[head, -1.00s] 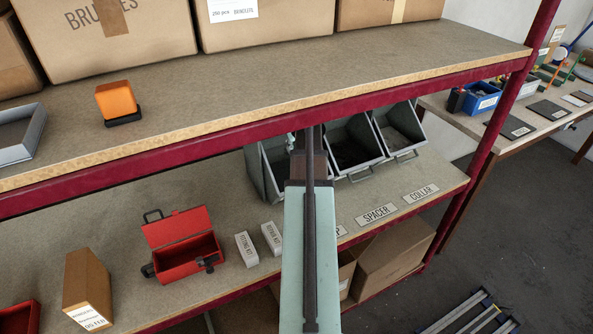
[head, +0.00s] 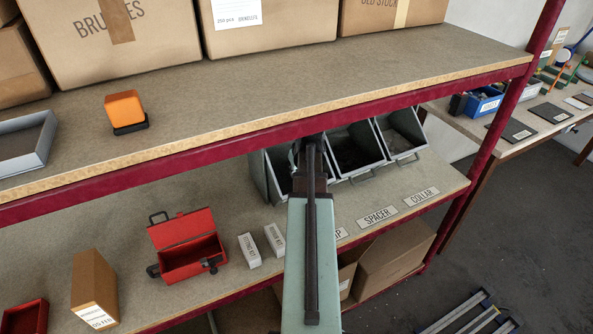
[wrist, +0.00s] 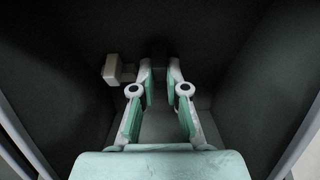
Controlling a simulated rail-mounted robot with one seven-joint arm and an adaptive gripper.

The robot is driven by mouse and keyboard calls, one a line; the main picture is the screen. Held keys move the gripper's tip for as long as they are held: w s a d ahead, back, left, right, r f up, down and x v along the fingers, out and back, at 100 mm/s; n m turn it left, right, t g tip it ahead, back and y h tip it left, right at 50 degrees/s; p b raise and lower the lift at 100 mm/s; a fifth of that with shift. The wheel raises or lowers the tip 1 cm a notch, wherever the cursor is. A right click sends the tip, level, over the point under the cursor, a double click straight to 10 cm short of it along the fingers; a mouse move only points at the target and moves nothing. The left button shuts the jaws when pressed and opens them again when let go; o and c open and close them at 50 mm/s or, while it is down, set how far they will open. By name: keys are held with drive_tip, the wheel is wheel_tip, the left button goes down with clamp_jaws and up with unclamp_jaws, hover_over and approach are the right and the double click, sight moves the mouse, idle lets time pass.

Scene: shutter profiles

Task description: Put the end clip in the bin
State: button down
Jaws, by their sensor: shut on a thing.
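My gripper (wrist: 160,78) shows in the wrist view, its two pale green and white fingers close together and pointing down into a dark-walled bin. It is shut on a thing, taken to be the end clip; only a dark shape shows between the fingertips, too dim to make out. A small pale block (wrist: 112,70) lies beside the left finger, outside the grip. In the head view my arm reaches under the upper shelf to the leftmost grey bin (head: 259,178), above a label (head: 341,234) ending in "P". The gripper itself is hidden there.
Two more grey bins (head: 357,150) stand to the right, above SPACER and COLLAR labels. The upper shelf edge (head: 240,143) passes close over my arm. A red toolbox (head: 188,255) and two small white boxes (head: 261,245) stand to the left on the lower shelf.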

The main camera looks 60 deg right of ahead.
drive_tip(key=shift+f, duration=0.2)
drive_tip(key=shift+f, duration=0.15)
drive_tip(key=c, duration=1.2)
unclamp_jaws()
drive_tip(key=shift+r, duration=0.25)
drive_tip(key=b+v, duration=0.2)
drive_tip(key=v, duration=1)
drive_tip(key=shift+a+f, duration=0.15)
